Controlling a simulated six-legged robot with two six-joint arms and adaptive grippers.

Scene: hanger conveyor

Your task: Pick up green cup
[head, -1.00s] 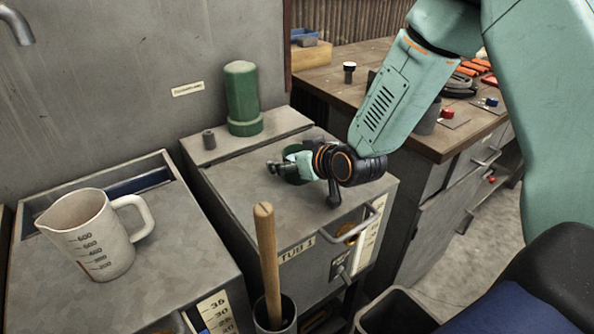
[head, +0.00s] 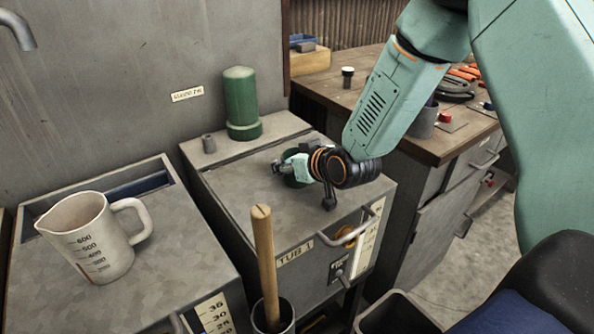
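A small dark green cup (head: 295,181) is on top of the metal cabinet marked TUB 1, mostly hidden by my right gripper. My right gripper (head: 281,166) reaches in from the right, low over the cabinet top, with its fingers over and against the cup's area. The finger gap is too small and covered to show whether it grips the cup. A taller green cylinder (head: 241,104) stands upright at the back of the same cabinet, apart from the gripper. My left gripper is not in view.
A white measuring jug (head: 90,236) stands on the left cabinet. A wooden handle (head: 264,262) rises from a dark holder in front. A wooden workbench (head: 437,145) with tools stands behind at right.

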